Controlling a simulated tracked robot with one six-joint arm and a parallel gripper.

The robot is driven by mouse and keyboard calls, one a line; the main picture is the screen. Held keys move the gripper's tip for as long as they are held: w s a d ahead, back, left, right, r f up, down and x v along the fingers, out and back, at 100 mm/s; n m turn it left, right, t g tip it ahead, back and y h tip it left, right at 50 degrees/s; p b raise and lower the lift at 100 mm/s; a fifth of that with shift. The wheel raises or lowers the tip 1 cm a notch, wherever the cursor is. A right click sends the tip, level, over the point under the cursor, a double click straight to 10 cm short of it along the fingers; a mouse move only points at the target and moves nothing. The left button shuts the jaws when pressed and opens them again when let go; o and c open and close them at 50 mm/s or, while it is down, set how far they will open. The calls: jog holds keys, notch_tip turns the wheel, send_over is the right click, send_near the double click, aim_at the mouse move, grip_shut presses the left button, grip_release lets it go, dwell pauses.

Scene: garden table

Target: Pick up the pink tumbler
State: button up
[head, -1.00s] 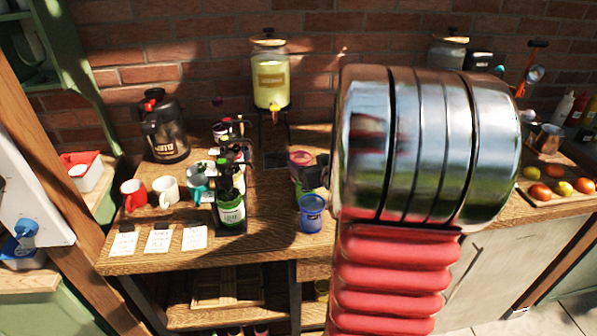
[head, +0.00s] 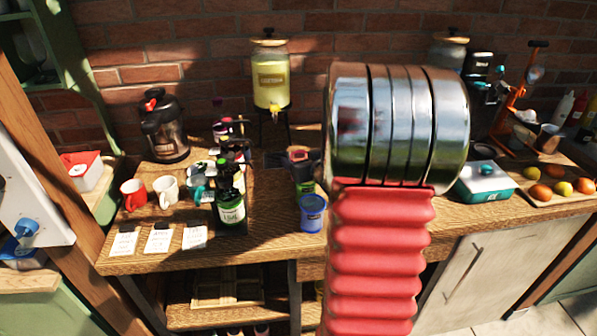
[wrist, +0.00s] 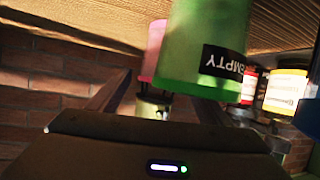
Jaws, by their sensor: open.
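The pink tumbler (wrist: 153,48) shows in the wrist view, which is upside down, partly hidden behind a green tumbler (wrist: 200,45) with a black "EMPTY" label. My gripper (wrist: 172,105) is open, its dark fingers spread to either side below the tumblers in that picture. Nothing is held between them. In the head view, the green tumbler (head: 304,187) stands behind a blue tumbler (head: 312,213).
A green bottle (head: 231,205) stands left of the blue tumbler. A yellow drink dispenser (head: 270,75) stands behind.

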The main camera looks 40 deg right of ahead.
jog(key=c, duration=1.4)
jog(key=shift+r, duration=0.1)
jog(key=shift+c, duration=0.2)
notch_tip(320, 180, up, 10)
dwell(0.5)
